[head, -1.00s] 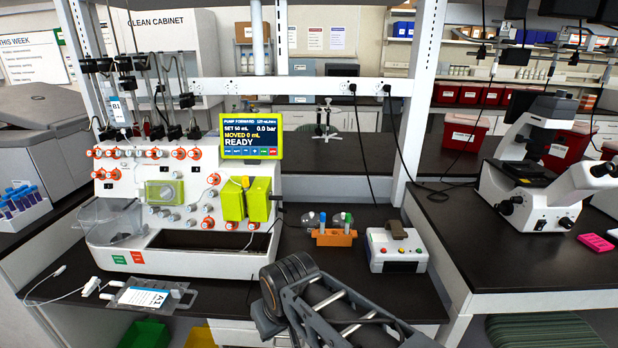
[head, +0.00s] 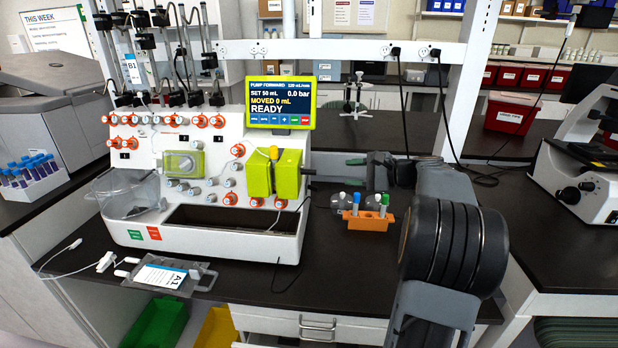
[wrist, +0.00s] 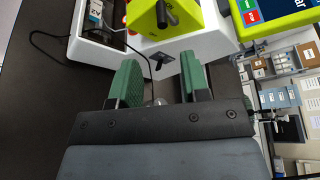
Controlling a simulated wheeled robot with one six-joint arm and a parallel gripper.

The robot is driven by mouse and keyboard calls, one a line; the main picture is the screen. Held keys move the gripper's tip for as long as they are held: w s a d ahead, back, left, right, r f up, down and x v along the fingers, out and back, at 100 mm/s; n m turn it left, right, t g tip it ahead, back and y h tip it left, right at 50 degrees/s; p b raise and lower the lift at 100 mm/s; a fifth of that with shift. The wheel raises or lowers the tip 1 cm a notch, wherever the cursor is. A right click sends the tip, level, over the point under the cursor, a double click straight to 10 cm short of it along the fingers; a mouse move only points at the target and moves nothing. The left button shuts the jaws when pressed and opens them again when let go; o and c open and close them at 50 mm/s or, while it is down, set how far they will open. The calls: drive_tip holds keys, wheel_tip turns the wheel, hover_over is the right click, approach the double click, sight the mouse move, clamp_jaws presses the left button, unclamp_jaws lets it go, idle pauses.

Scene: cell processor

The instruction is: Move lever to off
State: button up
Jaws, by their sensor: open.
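The white cell processor (head: 205,225) stands on the dark bench, with a lime-green pump block (head: 288,175) carrying a yellow knob (head: 273,153). A black handle (head: 308,171) sticks out of the block's right side; the wrist view shows it as a black stub (wrist: 167,15). In the wrist view a small dark lever-like part (wrist: 163,61) is on the processor's white side, ahead of the jaws; I cannot tell its setting. My gripper (wrist: 160,78) has green fingers, is open and empty, and faces that side. In the head view it (head: 350,170) is right of the processor, partly hidden by my arm.
An orange rack (head: 371,221) with bottles and tubes stands below my gripper. A bag labelled A1 (head: 165,276) lies at the bench front. The screen (head: 281,101) reads READY. A black cable (wrist: 42,60) lies on the bench beside the processor.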

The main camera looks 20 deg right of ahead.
sight(316, 172)
drive_tip(key=p+x, duration=0.1)
drive_tip(key=x, duration=1.2)
drive_tip(key=shift+w, duration=0.2)
